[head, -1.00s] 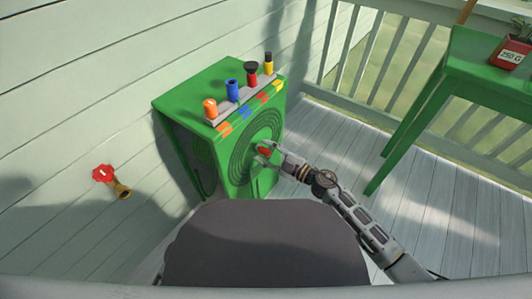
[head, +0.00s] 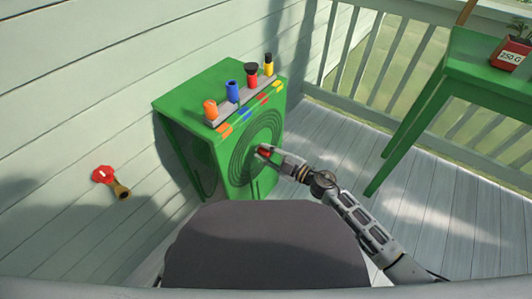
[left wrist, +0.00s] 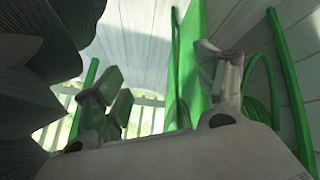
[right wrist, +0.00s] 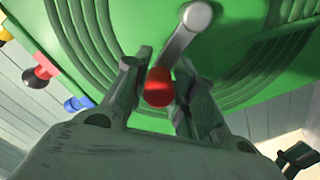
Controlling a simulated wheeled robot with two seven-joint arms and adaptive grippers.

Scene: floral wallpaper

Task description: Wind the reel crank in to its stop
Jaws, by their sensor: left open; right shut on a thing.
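The green reel box (head: 200,140) stands against the wall, with ringed grooves on its front face. The reel crank shows in the right wrist view as a grey arm (right wrist: 187,33) ending in a red knob (right wrist: 158,88). My right gripper (right wrist: 160,90) is shut on that knob, one finger on each side. In the head view the right gripper (head: 266,153) is at the middle of the grooved face and mostly hides the crank. My left gripper (left wrist: 160,95) is open with nothing between its fingers, and it is outside the head view.
Orange (head: 210,109), blue (head: 234,91), red-and-black (head: 251,75) and yellow (head: 269,63) pieces stand on a grey strip on the box. A red-handled tap (head: 104,174) juts from the wall. A green table (head: 470,75) with a potted plant (head: 512,53) is at right. Floor between is clear.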

